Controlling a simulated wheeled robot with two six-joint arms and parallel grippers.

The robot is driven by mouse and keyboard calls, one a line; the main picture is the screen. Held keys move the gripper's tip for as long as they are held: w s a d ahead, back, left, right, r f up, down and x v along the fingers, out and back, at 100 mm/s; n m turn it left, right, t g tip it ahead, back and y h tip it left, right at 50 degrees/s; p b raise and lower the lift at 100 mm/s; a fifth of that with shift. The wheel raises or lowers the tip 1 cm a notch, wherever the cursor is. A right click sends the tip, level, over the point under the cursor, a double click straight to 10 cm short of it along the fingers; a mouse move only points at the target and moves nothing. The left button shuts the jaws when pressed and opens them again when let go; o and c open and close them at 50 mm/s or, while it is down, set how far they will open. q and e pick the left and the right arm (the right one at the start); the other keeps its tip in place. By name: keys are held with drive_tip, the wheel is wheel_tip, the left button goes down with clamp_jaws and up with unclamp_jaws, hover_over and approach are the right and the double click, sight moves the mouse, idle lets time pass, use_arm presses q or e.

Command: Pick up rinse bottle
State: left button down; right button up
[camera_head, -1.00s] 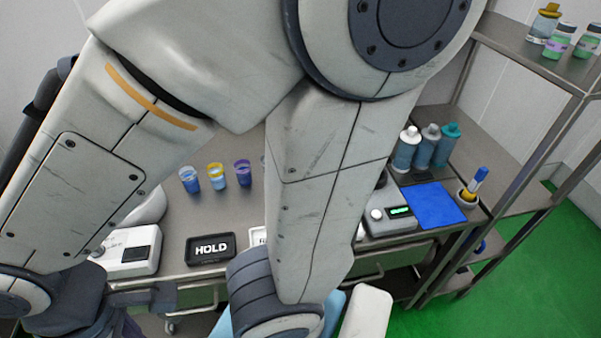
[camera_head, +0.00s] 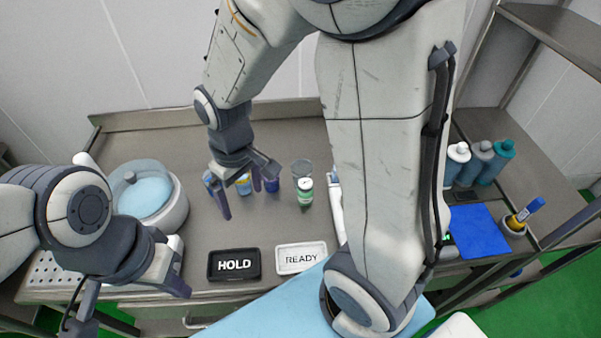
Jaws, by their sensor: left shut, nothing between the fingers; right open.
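Three bottles stand in a row at the back right: one with a white cap (camera_head: 457,160), one with a grey cap (camera_head: 478,164) and one with a teal cap (camera_head: 495,167). No label shows which is the rinse bottle. My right gripper (camera_head: 245,193) is open and points down over the small coloured cups, well left of the bottles. My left gripper (camera_head: 165,286) is shut and empty, low at the left near the table's front edge.
A round lidded device (camera_head: 172,212) is at left. HOLD tray (camera_head: 217,277) and READY tray (camera_head: 282,269) lie in front. A blue mat (camera_head: 478,232) and marker holder (camera_head: 516,225) are right.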

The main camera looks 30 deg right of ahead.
drive_tip(key=w+d+f+m+p, duration=0.2)
drive_tip(key=w+d+f, duration=0.35)
drive_tip(key=d, duration=0.45)
drive_tip(key=m, duration=0.2)
hover_over(306, 183)
drive_tip(key=a, duration=0.1)
wheel_tip(306, 183, down, 4)
drive_tip(key=shift+s+f+p, duration=0.15)
drive_tip(key=shift+f+p, duration=0.05)
drive_tip(key=shift+p, duration=0.2)
drive_tip(key=f, duration=0.2)
drive_tip(key=d+f+p, duration=0.1)
drive_tip(key=f, duration=0.2)
drive_tip(key=shift+f, duration=0.2)
drive_tip(key=shift+f+p, duration=0.3)
drive_tip(key=shift+f, duration=0.15)
drive_tip(key=shift+f+p, duration=0.55)
drive_tip(key=shift+p, duration=0.05)
drive_tip(key=f, duration=0.1)
drive_tip(key=f+p, duration=0.1)
drive_tip(key=f, duration=0.1)
drive_tip(key=shift+w, duration=0.3)
drive_tip(key=shift+f, duration=0.5)
clamp_jaws()
